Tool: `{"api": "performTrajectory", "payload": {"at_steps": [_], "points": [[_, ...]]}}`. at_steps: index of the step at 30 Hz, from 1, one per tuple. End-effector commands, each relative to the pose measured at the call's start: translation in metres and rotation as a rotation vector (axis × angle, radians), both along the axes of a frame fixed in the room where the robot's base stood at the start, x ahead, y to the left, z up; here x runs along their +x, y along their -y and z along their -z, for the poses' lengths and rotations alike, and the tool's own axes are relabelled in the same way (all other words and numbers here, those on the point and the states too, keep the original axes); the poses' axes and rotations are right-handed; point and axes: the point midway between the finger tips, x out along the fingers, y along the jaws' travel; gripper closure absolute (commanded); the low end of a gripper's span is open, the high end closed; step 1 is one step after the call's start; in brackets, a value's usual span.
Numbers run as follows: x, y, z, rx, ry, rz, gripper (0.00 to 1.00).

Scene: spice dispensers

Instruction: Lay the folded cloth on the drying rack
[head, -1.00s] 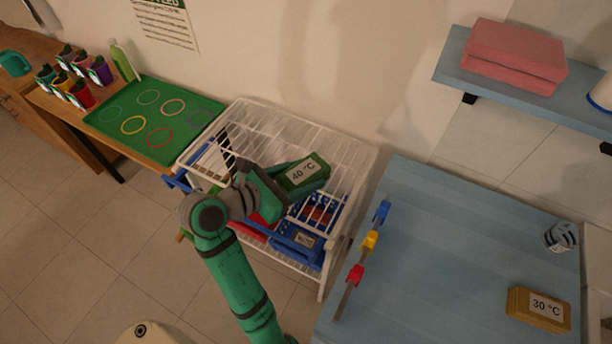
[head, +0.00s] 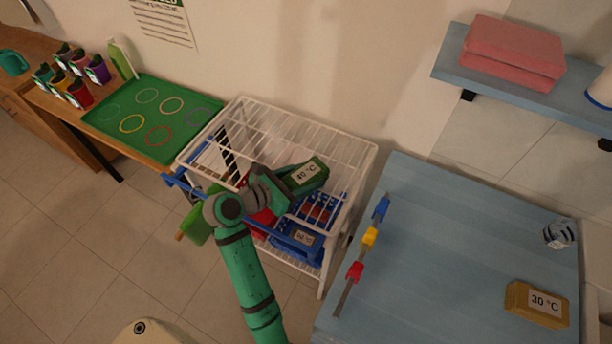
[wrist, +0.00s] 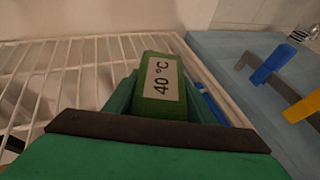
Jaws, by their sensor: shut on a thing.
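The green folded cloth (head: 314,168), a thick block with a white label reading 40 °C, is in my gripper (head: 298,180). The wrist view shows the cloth (wrist: 150,106) between the two green fingers, label up, its far end sticking out past them. The white wire drying rack (head: 345,146) stands against the wall. My gripper and the cloth are over the right part of its top grid. I cannot tell whether the cloth touches the wires. The rack's top is otherwise bare.
Blue and red baskets (head: 297,241) sit on the rack's lower level. To the right, a blue table (head: 440,250) carries coloured clips (head: 369,238) and a yellow 30 °C block (head: 538,304). A green tray (head: 187,92) is at left. Pink folded cloths (head: 512,50) lie on a wall shelf.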

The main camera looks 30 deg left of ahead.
Motion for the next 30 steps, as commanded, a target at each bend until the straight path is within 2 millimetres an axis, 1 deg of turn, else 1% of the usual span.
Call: {"api": "performTrajectory", "payload": {"at_steps": [6, 7, 8, 9, 17, 21, 23, 26, 30], "points": [[0.000, -0.001, 0.003, -0.001, 0.000, -0.001, 0.74], [-0.001, -0.001, 0.003, -0.001, 0.000, -0.001, 0.48], [-0.001, -0.001, 0.003, 0.000, 0.000, -0.001, 0.41], [0.000, -0.001, 0.003, 0.000, 0.000, -0.001, 0.31], [0.000, 0.000, 0.002, 0.000, 0.000, 0.000, 0.31], [-0.002, -0.001, -0.002, 0.000, 0.000, -0.002, 0.31], [-0.008, -0.003, -0.004, 0.000, 0.001, -0.003, 0.31], [-0.022, -0.009, -0.010, 0.001, 0.000, -0.005, 0.31], [-0.046, -0.017, -0.021, 0.001, 0.002, -0.005, 0.31]]}}
